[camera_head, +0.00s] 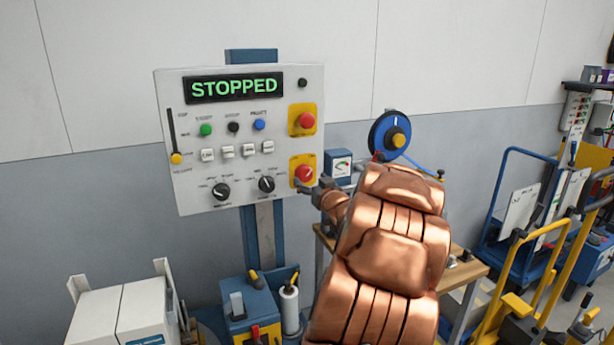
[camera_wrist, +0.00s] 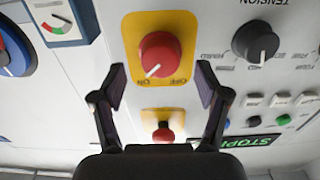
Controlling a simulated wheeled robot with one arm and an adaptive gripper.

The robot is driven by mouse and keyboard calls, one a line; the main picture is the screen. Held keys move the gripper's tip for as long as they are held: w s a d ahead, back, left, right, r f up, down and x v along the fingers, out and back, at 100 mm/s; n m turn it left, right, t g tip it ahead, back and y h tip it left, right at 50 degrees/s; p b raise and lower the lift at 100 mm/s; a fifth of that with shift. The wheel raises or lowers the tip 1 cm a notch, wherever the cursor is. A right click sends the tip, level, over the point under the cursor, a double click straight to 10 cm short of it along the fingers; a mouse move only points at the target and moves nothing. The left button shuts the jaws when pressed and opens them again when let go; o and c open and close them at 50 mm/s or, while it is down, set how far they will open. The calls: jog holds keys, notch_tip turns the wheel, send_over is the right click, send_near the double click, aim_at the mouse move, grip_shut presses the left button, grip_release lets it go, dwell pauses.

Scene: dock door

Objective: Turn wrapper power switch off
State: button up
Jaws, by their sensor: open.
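The wrapper's control panel (camera_head: 240,200) is a light grey board with a "STOPPED" display (camera_head: 234,87). The power switch is a red rotary knob (camera_head: 305,173) on a yellow plate at the panel's lower right; it also shows in the wrist view (camera_wrist: 158,54). Its white mark points down-left in that upside-down view, toward the label that seems to read ON; OFF is at the right. My gripper (camera_head: 310,187) is open in front of the knob. In the wrist view its fingers (camera_wrist: 161,78) are spread on both sides, apparently not touching the knob.
A red mushroom button (camera_head: 306,120) on a yellow plate sits above the knob. Black dials (camera_head: 266,184), white switches (camera_head: 248,150) and coloured buttons (camera_head: 206,129) are to the left. A gauge box (camera_head: 338,165) and a blue reel (camera_head: 391,135) stand close on the right.

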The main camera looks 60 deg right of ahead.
aim_at(306, 177)
jog(key=shift+p+x, duration=0.35)
jog(key=shift+x, duration=1.25)
jog(key=c, duration=1.2)
jog(key=shift+o, duration=0.2)
